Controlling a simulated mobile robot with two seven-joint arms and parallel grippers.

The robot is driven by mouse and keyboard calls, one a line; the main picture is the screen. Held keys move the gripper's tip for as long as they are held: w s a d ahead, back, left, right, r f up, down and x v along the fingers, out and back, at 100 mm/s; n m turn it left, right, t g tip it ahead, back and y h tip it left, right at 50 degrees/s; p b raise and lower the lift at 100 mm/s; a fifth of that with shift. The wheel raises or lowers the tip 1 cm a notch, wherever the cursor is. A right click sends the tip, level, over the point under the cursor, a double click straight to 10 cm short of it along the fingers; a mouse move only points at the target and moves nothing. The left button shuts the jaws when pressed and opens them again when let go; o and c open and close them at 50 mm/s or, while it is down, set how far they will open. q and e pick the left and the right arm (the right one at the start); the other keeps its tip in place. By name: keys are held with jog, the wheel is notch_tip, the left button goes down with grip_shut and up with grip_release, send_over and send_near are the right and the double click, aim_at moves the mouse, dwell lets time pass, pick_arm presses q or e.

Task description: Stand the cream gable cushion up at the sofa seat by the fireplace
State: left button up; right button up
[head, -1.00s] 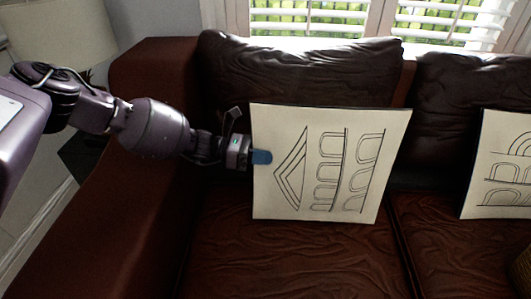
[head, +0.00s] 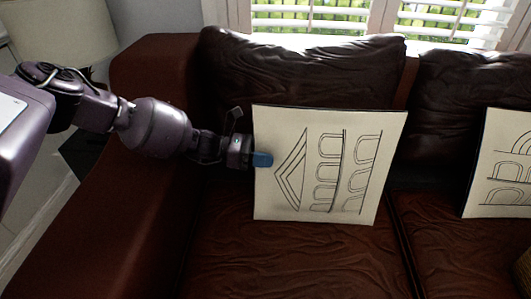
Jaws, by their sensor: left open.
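The cream gable cushion (head: 325,165) stands on the dark brown leather sofa seat (head: 300,258), close to the back cushion behind it. It is nearly upright, and its printed gable drawing lies sideways, with the peak pointing left. My left gripper (head: 262,159) is at the cushion's left edge, with one blue fingertip showing in front of its face. The jaws are open; whether the other finger is behind the cushion is hidden. My right gripper is not in view.
A second cream cushion (head: 500,165) with arch drawings stands at the right of the sofa. The sofa's left armrest (head: 110,200) lies below my left arm. A lampshade (head: 62,35) is at the upper left, and window blinds (head: 315,20) are behind the sofa.

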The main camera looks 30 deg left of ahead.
pick_arm(q)
notch_tip(320, 180, up, 20)
jog(key=p, duration=0.7)
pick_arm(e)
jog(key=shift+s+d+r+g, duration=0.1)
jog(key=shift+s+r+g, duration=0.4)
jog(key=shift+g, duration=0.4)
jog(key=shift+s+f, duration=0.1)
